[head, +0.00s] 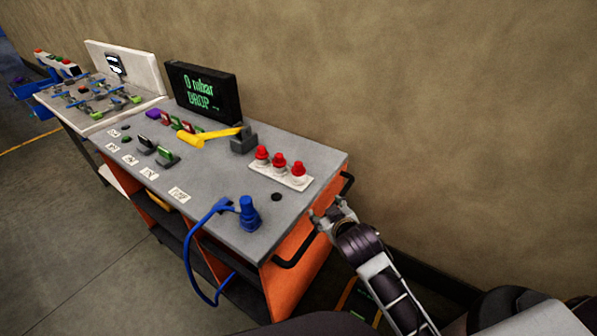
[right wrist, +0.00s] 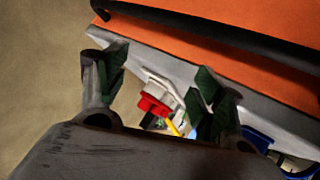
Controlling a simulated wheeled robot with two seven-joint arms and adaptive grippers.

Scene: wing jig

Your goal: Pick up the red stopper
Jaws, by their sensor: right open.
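Three red stoppers stand upright in a row on a white plate at the right part of the grey cart top: the left one (head: 262,154), the middle one (head: 279,161) and the right one (head: 298,169). My right gripper (head: 328,212) is at the cart's right end, beside the black handle and apart from the stoppers. In the right wrist view this gripper (right wrist: 160,78) is open and empty, and a red stopper (right wrist: 153,104) shows beyond the gap between its fingers. I cannot tell which stopper that is. My left gripper is not in view.
The orange cart (head: 292,280) has black handles (head: 297,250) at its right end. On its top are a blue plug with a cable (head: 248,213), a yellow lever (head: 205,137), small coloured parts and a black display (head: 203,92). A wall runs behind; another bench (head: 95,125) is at left.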

